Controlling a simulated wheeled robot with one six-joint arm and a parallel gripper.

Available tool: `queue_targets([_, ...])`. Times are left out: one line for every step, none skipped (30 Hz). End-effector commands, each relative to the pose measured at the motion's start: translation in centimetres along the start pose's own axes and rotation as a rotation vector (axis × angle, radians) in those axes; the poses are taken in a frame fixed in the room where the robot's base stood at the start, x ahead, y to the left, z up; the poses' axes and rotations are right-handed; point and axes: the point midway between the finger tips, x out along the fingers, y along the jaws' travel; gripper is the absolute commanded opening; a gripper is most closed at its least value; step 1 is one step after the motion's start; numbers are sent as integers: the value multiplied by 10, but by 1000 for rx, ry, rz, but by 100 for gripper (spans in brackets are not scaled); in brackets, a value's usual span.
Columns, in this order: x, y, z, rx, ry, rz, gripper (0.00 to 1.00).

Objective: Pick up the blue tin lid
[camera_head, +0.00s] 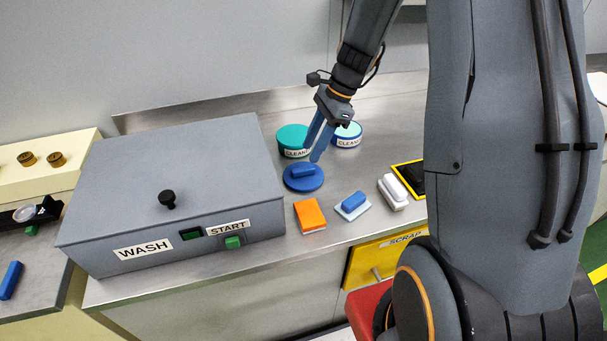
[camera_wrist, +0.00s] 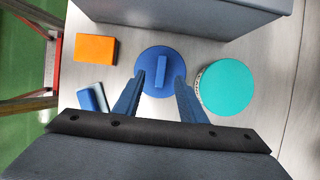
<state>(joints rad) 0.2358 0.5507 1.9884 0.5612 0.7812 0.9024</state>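The blue tin lid (camera_head: 304,178) is a round disc with a raised bar handle, lying flat on the metal counter. It also shows in the wrist view (camera_wrist: 161,92), with its bar between my fingertips as seen from above. My gripper (camera_head: 315,150) is open and empty, above the lid and pointing down. In the wrist view the two blue fingers (camera_wrist: 159,78) stand apart on either side of the bar. The fingers overlap part of the lid's rim there. I cannot tell the exact height gap.
A teal-lidded tin (camera_head: 293,138) and a blue-rimmed tin (camera_head: 348,134) stand behind the lid. The grey WASH box (camera_head: 170,190) is close on the left. An orange block (camera_head: 310,215), a blue-and-white block (camera_head: 352,205) and a white block (camera_head: 393,191) lie in front and right.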

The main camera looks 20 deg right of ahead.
Motion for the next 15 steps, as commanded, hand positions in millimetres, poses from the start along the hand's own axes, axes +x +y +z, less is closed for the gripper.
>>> queue_targets([6, 1, 0, 0, 0, 4, 38])
queue_targets([9, 1, 0, 0, 0, 4, 38])
queue_targets([13, 1, 0, 0, 0, 3, 38])
queue_targets([15, 1, 0, 0, 1, 2, 38])
queue_targets([17, 1, 0, -1, 1, 2, 38])
queue_targets([20, 1, -1, -2, 1, 3, 38])
queue_targets([22, 1, -1, -3, 1, 4, 38])
queue_targets([25, 0, -2, -3, 1, 4, 38])
queue_targets([30, 0, -3, -3, 1, 4, 38])
queue_targets([34, 0, -3, -2, 1, 5, 38])
queue_targets([37, -1, -4, -2, 1, 5, 38])
queue_targets([42, -1, -5, -4, 1, 6, 38])
queue_targets([45, -2, -6, -4, 2, 5, 38])
queue_targets([49, -2, -6, -4, 2, 5, 38])
queue_targets([54, -2, -6, -4, 1, 5, 38])
